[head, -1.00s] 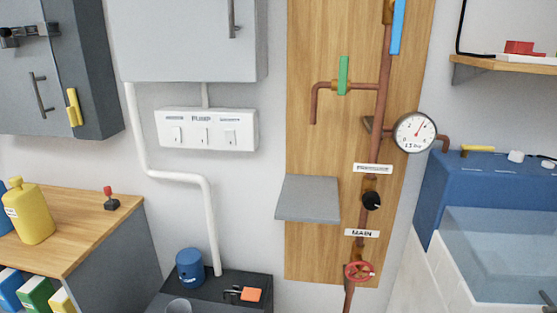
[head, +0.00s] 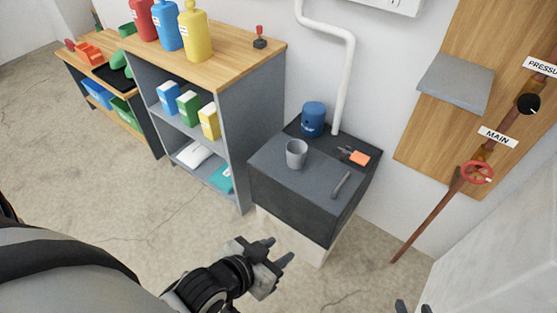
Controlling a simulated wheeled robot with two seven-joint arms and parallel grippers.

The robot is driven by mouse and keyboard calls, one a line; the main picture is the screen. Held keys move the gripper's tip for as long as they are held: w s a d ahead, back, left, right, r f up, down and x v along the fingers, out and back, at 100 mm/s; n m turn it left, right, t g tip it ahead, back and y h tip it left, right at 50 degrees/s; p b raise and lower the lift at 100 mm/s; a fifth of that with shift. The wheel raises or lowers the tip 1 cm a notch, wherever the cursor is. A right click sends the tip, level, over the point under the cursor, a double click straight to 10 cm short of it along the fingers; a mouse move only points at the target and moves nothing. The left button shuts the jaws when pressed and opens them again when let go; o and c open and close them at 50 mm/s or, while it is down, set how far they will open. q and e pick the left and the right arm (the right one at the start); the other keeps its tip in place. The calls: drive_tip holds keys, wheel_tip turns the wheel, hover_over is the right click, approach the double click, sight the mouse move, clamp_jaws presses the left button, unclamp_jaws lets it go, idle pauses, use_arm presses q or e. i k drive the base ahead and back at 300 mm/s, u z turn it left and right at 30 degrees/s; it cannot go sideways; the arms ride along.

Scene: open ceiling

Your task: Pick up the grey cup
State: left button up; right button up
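The grey cup (head: 296,154) stands upright on the dark top of a small cabinet (head: 272,178), near its left side. My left gripper (head: 276,250) is low in front of the cabinet, below and apart from the cup, with its two fingers spread and nothing between them. My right gripper (head: 413,308) shows only as dark fingertips at the bottom edge, set apart; the rest is out of the frame.
On the same cabinet are a blue canister (head: 313,119), an orange-handled item (head: 358,157) and a dark rod (head: 341,184). A wooden-topped shelf (head: 240,45) with bottles and boxes stands left. A red valve wheel (head: 477,172) and pipe are right. Floor (head: 150,215) is clear.

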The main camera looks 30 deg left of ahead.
sight(297, 149)
drive_tip(key=u, duration=0.35)
drive_tip(key=k, duration=0.95)
drive_tip(key=u, duration=1.55)
drive_tip(key=i, duration=0.85)
drive_tip(key=z, duration=0.4)
drive_tip(key=i, duration=0.7)
drive_tip(key=z, duration=0.75)
drive_tip(key=i, duration=0.5)
